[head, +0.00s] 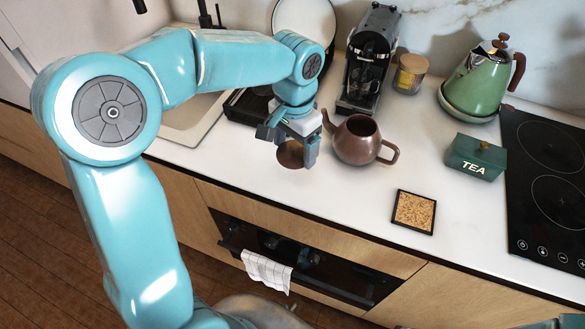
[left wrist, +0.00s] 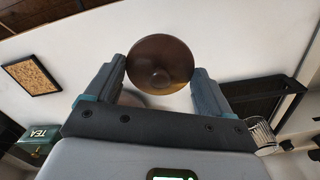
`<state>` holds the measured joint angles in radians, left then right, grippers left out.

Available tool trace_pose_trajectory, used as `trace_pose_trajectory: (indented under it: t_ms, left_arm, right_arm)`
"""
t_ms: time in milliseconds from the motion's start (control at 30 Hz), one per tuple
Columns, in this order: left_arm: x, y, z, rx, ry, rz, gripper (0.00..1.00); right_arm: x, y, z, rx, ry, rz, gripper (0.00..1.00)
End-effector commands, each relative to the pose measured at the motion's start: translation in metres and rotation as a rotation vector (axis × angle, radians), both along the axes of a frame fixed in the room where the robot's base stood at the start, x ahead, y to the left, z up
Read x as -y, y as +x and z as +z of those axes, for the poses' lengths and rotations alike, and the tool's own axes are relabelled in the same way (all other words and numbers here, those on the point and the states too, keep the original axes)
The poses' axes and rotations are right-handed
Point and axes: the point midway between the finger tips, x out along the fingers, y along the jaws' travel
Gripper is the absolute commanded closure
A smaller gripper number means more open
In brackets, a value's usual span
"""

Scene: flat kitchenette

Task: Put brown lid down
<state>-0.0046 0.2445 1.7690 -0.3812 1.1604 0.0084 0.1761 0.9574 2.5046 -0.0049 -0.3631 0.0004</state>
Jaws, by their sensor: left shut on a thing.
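The brown lid (head: 291,154) is round and is held between the fingers of my left gripper (head: 292,150), to the left of the teapot. In the left wrist view the lid (left wrist: 160,65) sits between the two fingertips of the left gripper (left wrist: 160,80), with its knob facing the camera. The lid is over the white counter (head: 235,165); I cannot tell whether it touches it. The brown teapot (head: 358,143) stands upright and open on the counter, its spout toward my left gripper. My right gripper is not in view.
A cork coaster (head: 414,212) lies at the counter's front right. A green tea box (head: 475,158), a green kettle (head: 483,80) and a black cooktop (head: 550,170) are to the right. A coffee machine (head: 369,62) stands behind the teapot. The counter's front is mostly clear.

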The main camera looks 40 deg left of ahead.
Motion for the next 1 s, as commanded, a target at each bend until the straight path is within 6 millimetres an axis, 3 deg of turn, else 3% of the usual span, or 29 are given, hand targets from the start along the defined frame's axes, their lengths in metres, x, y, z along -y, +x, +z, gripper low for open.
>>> trace_pose_trajectory:
  t_ms: [100,267,500,933,967,1000]
  left_arm:
    - [-0.001,-0.001,-0.024,-0.003,-0.001,0.001,0.48]
    - [-0.002,-0.002,-0.038,-0.002,0.0,0.0,0.48]
    - [-0.003,-0.003,-0.074,-0.002,0.0,0.001,0.48]
    - [-0.003,-0.003,-0.082,0.001,0.0,0.001,0.48]
    - [-0.003,-0.003,-0.081,0.001,0.0,0.001,0.11]
    - [-0.003,-0.003,-0.08,0.001,0.0,0.001,0.0]
  right_arm:
    - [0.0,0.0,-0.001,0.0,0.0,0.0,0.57]
    - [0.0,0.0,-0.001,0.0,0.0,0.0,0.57]
    - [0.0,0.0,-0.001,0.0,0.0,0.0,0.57]
    - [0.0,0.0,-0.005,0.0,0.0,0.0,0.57]
    - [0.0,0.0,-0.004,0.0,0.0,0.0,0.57]
    - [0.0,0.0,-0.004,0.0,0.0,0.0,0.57]
